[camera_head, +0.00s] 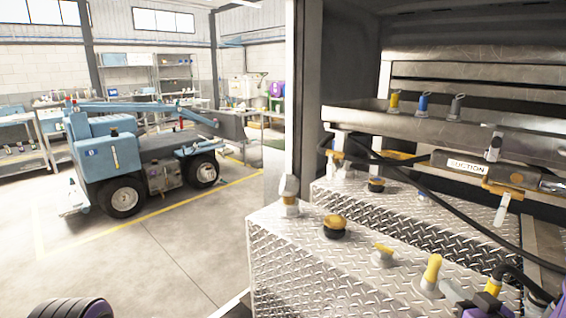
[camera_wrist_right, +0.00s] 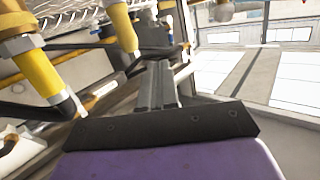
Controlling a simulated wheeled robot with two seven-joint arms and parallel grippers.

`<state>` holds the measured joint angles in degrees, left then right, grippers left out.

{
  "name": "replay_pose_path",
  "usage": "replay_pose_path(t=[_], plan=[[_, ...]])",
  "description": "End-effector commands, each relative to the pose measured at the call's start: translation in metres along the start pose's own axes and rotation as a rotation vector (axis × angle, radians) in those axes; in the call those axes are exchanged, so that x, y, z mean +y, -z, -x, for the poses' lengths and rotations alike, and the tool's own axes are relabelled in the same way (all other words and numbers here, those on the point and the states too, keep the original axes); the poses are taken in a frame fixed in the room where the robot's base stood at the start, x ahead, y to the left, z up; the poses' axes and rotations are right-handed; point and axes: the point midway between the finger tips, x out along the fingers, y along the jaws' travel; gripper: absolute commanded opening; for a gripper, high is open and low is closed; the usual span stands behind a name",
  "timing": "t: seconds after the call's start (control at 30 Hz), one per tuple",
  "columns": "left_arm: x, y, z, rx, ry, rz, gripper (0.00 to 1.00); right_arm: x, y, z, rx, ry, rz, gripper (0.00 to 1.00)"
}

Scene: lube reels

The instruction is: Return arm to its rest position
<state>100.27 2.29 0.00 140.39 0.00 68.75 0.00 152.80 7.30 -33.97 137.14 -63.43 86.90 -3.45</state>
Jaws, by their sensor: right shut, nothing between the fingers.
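My right gripper (camera_head: 460,294) is at the lower right of the head view, low over the diamond-plate reel housing. It is partly cut off by the bottom edge. In the right wrist view its two grey fingers (camera_wrist_right: 157,84) are together with nothing between them. A yellow handle (camera_head: 431,270) stands just beside it in the head view; I cannot tell whether they touch. A yellow hose fitting (camera_head: 493,286) with a black hose is also close by. My left gripper is not in view.
The diamond-plate housing (camera_head: 288,262) carries yellow knobs. Above it is a metal shelf (camera_head: 360,118) with coloured nozzles and a SUCTION label (camera_head: 467,167). Black hoses cross the right side. A blue vehicle (camera_head: 105,150) stands at left, with open floor in front.

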Motion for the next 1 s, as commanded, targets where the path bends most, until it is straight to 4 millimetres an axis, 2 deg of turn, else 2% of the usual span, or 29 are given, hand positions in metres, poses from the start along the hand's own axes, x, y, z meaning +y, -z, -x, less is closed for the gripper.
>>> replay_pose_path(t=[0.07,0.13,0.23,0.3,0.37,0.4,0.5,0.6,0.7,0.8,1.0], plan=[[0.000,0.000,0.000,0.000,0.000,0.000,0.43,-0.001,-0.042,-0.005,-0.086,-0.096,-0.060,0.00],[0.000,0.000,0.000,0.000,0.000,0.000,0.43,-0.003,-0.090,-0.002,-0.189,-0.203,-0.123,0.00],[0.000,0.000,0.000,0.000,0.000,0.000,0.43,-0.011,-0.163,0.018,-0.351,-0.347,-0.202,0.00],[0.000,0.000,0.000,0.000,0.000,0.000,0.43,-0.021,-0.210,0.041,-0.463,-0.433,-0.243,0.00],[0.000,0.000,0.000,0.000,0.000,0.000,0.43,-0.031,-0.249,0.066,-0.562,-0.498,-0.270,0.00],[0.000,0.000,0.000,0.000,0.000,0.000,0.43,-0.038,-0.272,0.085,-0.628,-0.536,-0.283,0.00],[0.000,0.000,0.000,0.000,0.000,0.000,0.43,-0.058,-0.321,0.132,-0.774,-0.600,-0.300,0.00],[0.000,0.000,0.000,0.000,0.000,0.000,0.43,-0.077,-0.353,0.169,-0.890,-0.602,-0.299,0.00],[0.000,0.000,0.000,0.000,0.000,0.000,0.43,-0.083,-0.370,0.195,-0.960,-0.604,-0.289,0.00],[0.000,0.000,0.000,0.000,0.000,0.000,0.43,-0.083,-0.376,0.205,-0.984,-0.611,-0.282,0.00],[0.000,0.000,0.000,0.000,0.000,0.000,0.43,-0.082,-0.376,0.205,-0.983,-0.611,-0.281,0.00]])
